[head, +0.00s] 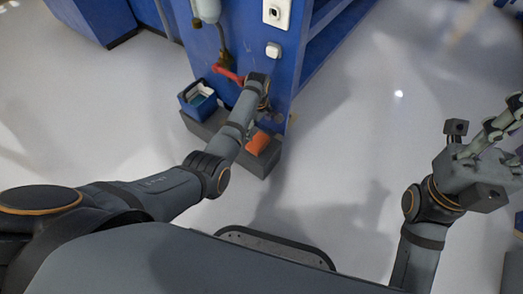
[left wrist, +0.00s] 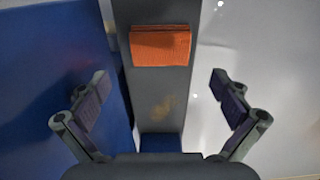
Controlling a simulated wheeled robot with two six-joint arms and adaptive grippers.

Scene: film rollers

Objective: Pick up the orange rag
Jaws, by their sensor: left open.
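The orange rag (head: 259,142) lies folded on a low dark grey ledge (head: 268,161) at the foot of a blue machine. In the left wrist view the rag (left wrist: 161,46) is near the top, on the grey ledge (left wrist: 157,105). My left gripper (left wrist: 163,97) is open and empty, its two fingers apart on either side of the ledge in the picture, with the rag farther up between them. In the head view my left arm reaches to the ledge and hides much of its gripper. My right gripper (head: 493,142) is at the right edge, away from the rag.
A blue bin (head: 197,99) stands on the left part of the ledge. A red handle (head: 228,74) sticks out from the blue machine (head: 262,50) above it. A blue wall is on the left in the left wrist view. The pale floor (head: 345,130) to the right is clear.

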